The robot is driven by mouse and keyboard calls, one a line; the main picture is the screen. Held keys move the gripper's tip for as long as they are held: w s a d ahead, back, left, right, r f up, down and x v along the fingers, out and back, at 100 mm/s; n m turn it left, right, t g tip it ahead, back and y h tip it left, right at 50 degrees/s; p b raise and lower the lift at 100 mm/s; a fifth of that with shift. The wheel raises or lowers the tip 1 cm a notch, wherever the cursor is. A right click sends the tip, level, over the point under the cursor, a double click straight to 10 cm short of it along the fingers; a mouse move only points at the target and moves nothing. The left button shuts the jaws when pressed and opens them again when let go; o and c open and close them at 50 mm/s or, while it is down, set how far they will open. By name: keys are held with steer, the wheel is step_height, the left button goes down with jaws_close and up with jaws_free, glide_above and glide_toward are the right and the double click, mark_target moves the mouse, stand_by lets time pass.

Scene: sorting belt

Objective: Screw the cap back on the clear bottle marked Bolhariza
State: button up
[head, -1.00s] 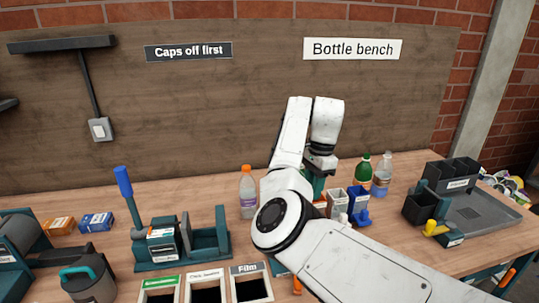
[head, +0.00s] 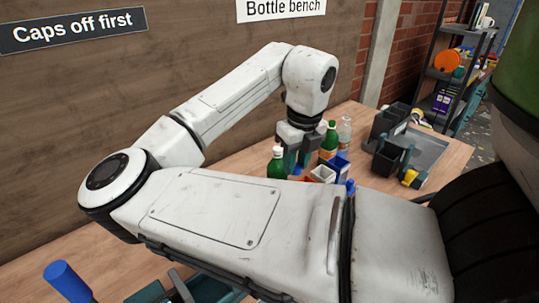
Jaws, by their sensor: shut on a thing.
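A clear bottle (head: 345,131) stands upright towards the back right of the bench. Its label is too small to read, so I cannot tell whether it is marked Bolhariza, nor whether its top is capped. My gripper (head: 298,159) points down, left of the clear bottle and apart from it. A green bottle with a white top (head: 277,163) stands just left of the fingers. A green bottle with a green cap (head: 329,144) stands between the gripper and the clear bottle.
Small white and blue bins (head: 322,174) stand just in front of the gripper. A grey tray (head: 421,151) with dark bins lies on the right, a yellow-handled clamp (head: 410,178) at its front. My arm hides much of the bench. A shelf rack (head: 455,70) stands beyond.

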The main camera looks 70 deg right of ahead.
steer(key=shift+w+f+b, duration=0.1)
steer(key=shift+f+b, duration=0.9)
steer(key=shift+f, duration=0.15)
steer(key=shift+f+b, duration=1.15)
steer(key=shift+f, duration=0.1)
steer(key=shift+f, duration=1.05)
stand_by(1.0)
steer(key=o, duration=1.1)
steer(key=shift+c, duration=0.2)
steer(key=shift+r, duration=0.1)
steer(key=r, duration=0.7)
steer(key=s+a+r, duration=0.1)
steer(key=r, duration=0.2)
steer(key=shift+r+b, duration=0.25)
steer(key=shift+b, duration=0.05)
